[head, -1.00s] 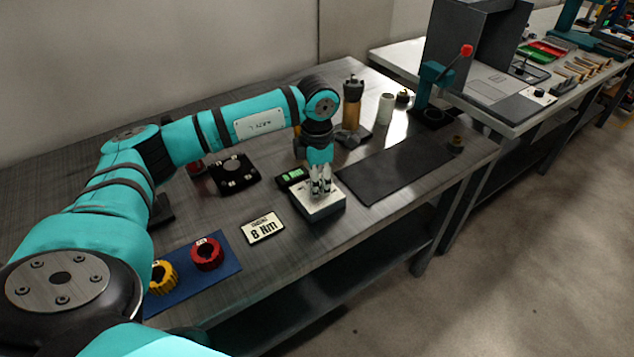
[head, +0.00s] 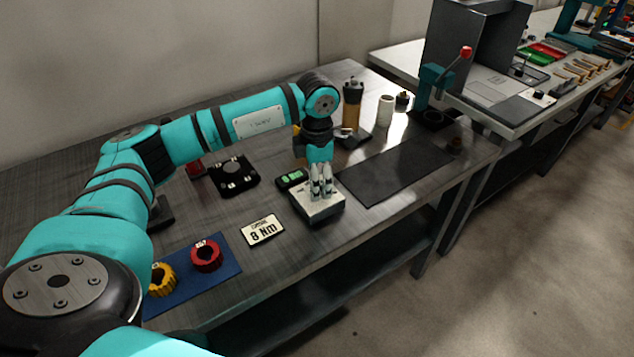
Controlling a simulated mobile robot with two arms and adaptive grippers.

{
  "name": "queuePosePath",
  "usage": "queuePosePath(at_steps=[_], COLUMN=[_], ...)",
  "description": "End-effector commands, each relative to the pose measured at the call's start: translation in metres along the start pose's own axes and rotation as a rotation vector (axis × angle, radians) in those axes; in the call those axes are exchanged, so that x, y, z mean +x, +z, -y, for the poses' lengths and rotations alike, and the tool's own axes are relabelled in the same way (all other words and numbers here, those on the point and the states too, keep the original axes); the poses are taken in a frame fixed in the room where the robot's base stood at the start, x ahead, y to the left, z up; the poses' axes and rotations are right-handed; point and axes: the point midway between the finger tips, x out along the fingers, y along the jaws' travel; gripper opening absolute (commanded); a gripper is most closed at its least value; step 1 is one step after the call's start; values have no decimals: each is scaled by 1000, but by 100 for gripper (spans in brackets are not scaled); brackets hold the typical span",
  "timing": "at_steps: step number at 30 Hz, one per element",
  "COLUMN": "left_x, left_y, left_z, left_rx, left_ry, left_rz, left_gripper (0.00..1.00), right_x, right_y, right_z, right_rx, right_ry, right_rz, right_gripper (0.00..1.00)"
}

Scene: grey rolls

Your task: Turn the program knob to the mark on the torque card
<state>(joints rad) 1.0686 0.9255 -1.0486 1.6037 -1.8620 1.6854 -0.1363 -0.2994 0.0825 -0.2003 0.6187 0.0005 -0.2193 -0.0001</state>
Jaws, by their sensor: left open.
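The torque card (head: 262,230) lies flat on the grey bench and reads "8 Nm". To its right stands a small box (head: 318,208) with a light top panel and a dark front. My left gripper (head: 321,194) points down over this box's top, with its fingers at or just above the panel. The gripper is open. The program knob is not clearly visible; the fingers cover the middle of the panel. I cannot tell whether they touch a knob. My right gripper is not in view.
A blue mat (head: 220,272) with a red ring (head: 206,257) and a yellow ring (head: 162,280) is at the front left. A dark mat (head: 395,172) lies to the right. An amber bottle (head: 351,110) stands behind.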

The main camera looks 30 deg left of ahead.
Motion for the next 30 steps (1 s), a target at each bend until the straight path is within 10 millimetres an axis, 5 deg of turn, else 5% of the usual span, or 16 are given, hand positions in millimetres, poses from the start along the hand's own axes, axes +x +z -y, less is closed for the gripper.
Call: queuePosePath(at_steps=[15,30], left_x=[-99,-111], left_y=[1,0], left_z=[-1,0], left_rx=[0,0], left_ry=[3,2], left_rz=[5,3], left_gripper=[52,52], right_x=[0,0], right_y=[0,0], right_z=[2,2], right_rx=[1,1], right_ry=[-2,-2], right_rz=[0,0], right_gripper=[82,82])
